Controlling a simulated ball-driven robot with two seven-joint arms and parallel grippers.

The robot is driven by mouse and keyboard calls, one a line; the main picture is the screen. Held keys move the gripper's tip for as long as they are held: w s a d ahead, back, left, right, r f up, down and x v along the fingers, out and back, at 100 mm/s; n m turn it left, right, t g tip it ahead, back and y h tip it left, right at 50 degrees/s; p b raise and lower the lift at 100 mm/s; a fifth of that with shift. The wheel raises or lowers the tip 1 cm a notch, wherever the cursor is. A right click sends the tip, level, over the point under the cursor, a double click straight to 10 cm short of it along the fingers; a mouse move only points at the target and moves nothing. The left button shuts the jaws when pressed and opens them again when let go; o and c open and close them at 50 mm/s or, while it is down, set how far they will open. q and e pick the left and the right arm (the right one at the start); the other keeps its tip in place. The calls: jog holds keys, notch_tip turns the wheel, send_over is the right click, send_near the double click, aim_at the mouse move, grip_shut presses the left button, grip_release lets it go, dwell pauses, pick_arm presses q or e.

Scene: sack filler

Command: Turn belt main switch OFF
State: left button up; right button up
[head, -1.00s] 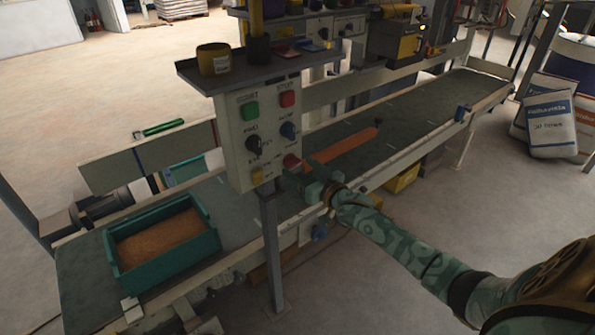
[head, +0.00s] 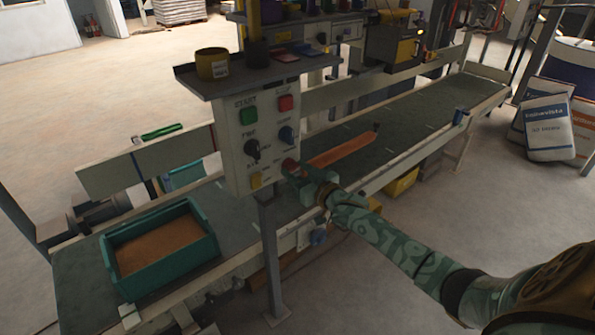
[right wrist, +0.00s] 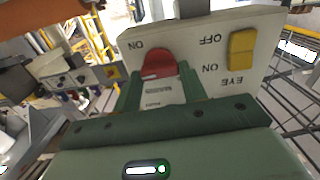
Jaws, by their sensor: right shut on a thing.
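The pale control panel (head: 240,160) stands on a post in front of the belt. My right gripper (head: 297,171) is at the red switch. In the right wrist view the panel appears upside down, and the red switch (right wrist: 158,63) sits between the two green fingers (right wrist: 159,82), which are shut on it. ON shows to its left and OFF to its right in that view. The switch's small label below is unreadable. My left gripper is not in view.
The green belt (head: 440,120) runs behind the panel, with a long orange strip (head: 342,150) on it. A teal crate (head: 207,232) with brown contents is on its near left end. A shelf (head: 250,85) above the panel holds a yellow cup (head: 212,63). Sacks (head: 548,128) stand at right.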

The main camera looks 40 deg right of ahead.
jog(key=n+p, duration=0.1)
jog(key=n, duration=0.3)
jog(key=shift+a+n, duration=0.1)
jog(key=shift+n, duration=0.2)
jog(key=n, duration=0.2)
jog(key=shift+n+p, duration=0.3)
jog(key=n, duration=0.2)
jog(key=shift+f+n, duration=0.1)
jog(key=shift+n, duration=0.3)
jog(key=n, duration=0.3)
jog(key=shift+a+f+n, duration=0.1)
jog(key=shift+n, duration=0.2)
jog(key=shift+f+n+b, duration=0.1)
jog(key=shift+n+b, duration=0.45)
jog(key=shift+n, duration=1.35)
jog(key=o, duration=1)
jog(key=shift+s, duration=0.15)
